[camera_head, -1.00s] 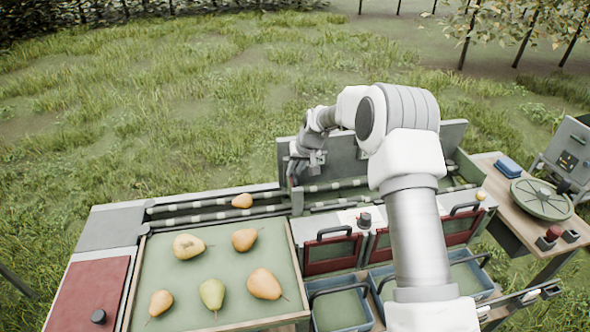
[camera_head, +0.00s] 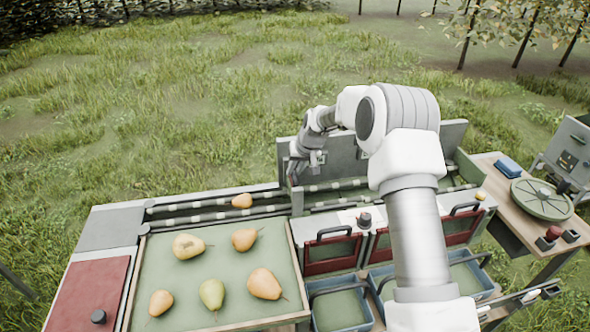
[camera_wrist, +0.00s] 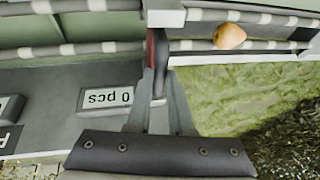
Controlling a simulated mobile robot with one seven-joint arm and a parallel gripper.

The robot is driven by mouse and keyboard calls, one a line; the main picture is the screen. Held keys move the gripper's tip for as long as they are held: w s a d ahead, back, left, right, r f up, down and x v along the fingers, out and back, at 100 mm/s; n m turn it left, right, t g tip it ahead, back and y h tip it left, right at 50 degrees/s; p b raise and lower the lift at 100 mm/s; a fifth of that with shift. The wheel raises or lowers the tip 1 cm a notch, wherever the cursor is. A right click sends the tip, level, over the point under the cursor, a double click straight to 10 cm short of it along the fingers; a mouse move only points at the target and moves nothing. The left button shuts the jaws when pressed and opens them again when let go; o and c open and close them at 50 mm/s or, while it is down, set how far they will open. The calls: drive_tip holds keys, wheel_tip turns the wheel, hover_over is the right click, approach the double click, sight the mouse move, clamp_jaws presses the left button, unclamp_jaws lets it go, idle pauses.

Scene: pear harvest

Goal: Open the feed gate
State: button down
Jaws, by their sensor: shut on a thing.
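The feed gate shows in the wrist view as a narrow dark red and dark upright part (camera_wrist: 151,48) across the roller lane. My gripper (camera_wrist: 158,105) is shut on its dark grip piece, which lies between the fingertips; the fingers hide part of it. In the head view my gripper (camera_head: 305,162) is at the lane's grey housing, just right of its left end. A yellow-orange pear (camera_head: 242,201) lies on the rollers left of the gate. It also shows in the wrist view (camera_wrist: 229,36), apart from my fingers.
A green-lined tray (camera_head: 222,318) with several pears stands front left. Red-fronted bins with dark handles and blue crates (camera_head: 342,289) stand front right. A "0 pcs" display (camera_wrist: 108,99) is left of my fingers. A side table (camera_head: 493,178) holds a round green dial.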

wheel_tip(320, 180, up, 8)
drive_tip(key=shift+f+p, duration=0.2)
drive_tip(key=shift+p, duration=0.45)
drive_tip(key=c, duration=0.8)
unclamp_jaws()
drive_tip(key=shift+f, duration=0.1)
drive_tip(key=b+v, duration=0.2)
drive_tip(key=v, duration=1.5)
